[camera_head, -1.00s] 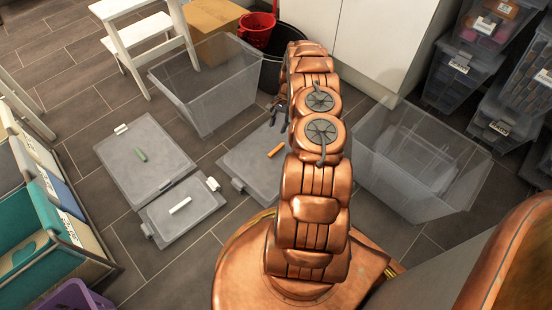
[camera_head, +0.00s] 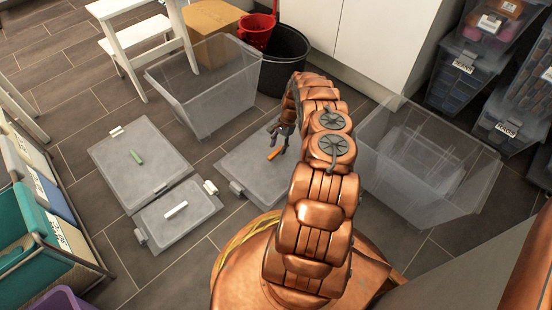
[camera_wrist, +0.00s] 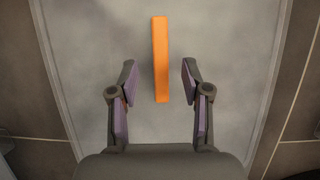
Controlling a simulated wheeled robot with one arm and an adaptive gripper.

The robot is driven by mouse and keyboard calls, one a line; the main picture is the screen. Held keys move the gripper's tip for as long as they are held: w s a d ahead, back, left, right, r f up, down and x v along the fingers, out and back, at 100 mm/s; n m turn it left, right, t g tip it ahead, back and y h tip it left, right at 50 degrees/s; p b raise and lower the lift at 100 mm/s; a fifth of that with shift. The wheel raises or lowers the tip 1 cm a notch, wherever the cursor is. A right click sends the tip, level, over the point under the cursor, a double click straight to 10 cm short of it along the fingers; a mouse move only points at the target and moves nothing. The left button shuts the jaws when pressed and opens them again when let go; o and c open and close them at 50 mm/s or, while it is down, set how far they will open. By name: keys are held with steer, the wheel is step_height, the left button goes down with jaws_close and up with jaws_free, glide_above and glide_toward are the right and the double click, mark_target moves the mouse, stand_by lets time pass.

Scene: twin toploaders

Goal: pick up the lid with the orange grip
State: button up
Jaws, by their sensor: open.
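The lid with the orange grip (camera_head: 238,170) is a grey translucent panel lying flat on the floor, partly hidden by my arm in the head view. Its orange grip (camera_head: 272,155) is a short bar. In the wrist view the lid (camera_wrist: 225,50) fills most of the picture and the orange grip (camera_wrist: 160,60) stands upright in the middle. My gripper (camera_wrist: 158,82) is open above the lid, one finger on each side of the grip's lower part, apart from it in the picture. In the head view my gripper (camera_head: 280,134) is right by the grip. The exact height cannot be told.
A lid with a green grip (camera_head: 110,165) and a smaller lid with a white grip (camera_head: 190,220) lie to the left. Clear bins stand behind (camera_head: 215,95) and to the right (camera_head: 450,175). A black bucket (camera_head: 290,70) and a white stool (camera_head: 118,42) are farther back.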

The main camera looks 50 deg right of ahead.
mark_target(276, 155)
steer(key=shift+x, duration=1.1)
steer(key=shift+d+f, duration=0.1)
steer(key=shift+f, duration=0.1)
steer(key=shift+c, duration=0.3)
jaws_close()
